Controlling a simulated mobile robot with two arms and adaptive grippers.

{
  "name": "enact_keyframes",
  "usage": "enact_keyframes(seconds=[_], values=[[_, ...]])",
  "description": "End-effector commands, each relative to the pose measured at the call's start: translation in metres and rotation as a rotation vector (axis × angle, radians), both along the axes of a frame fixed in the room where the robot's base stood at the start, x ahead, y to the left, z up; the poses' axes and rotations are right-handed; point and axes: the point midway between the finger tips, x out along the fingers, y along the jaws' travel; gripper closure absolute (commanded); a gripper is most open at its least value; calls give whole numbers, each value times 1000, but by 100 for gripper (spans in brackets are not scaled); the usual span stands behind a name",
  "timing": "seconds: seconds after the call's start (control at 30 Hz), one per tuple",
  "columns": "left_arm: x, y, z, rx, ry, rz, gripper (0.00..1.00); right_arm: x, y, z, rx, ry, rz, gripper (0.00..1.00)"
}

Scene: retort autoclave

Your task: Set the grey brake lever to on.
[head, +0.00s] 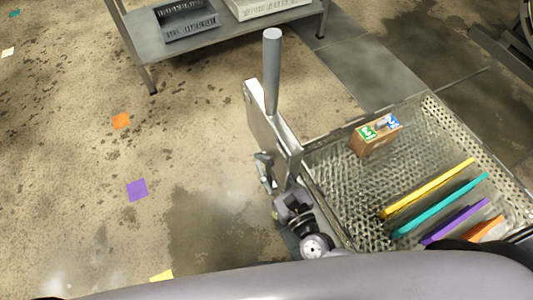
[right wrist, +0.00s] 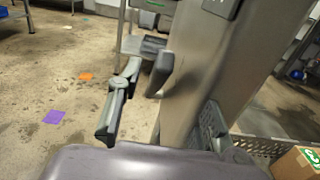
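A steel upright (head: 266,118) stands at the left end of the mesh cart, with a thick grey round bar (head: 272,70) rising above it. In the right wrist view a dark grey lever-like piece (right wrist: 161,73) sticks out to the left from the steel upright (right wrist: 215,65); I take it to be the brake lever. Its on and off marks cannot be read. My right gripper (head: 268,168) is low beside the upright. In the right wrist view its fingers (right wrist: 168,92) are wide apart, with the lever-like piece beyond them, not gripped. My left gripper is not in view.
The mesh cart (head: 322,172) holds a brown box (head: 375,137) and several coloured panels (head: 430,188). A grey shelf (head: 225,32) with trays (head: 187,18) stands at the back. The floor to the left is open, with flat coloured squares (head: 137,189).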

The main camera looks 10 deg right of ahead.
Motion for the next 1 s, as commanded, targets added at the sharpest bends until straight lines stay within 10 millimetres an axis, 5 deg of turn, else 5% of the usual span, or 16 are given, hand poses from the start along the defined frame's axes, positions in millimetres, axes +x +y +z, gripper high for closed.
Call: enact_keyframes(seconds=[0.2, 0.57, 1.0], values=[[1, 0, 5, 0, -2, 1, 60, 24, 8, 0, 0, 1, -1, 67], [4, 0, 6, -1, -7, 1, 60, 28, 9, 0, 1, 1, 0, 67], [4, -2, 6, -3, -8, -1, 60, 27, 9, 0, 1, 1, 0, 96]])
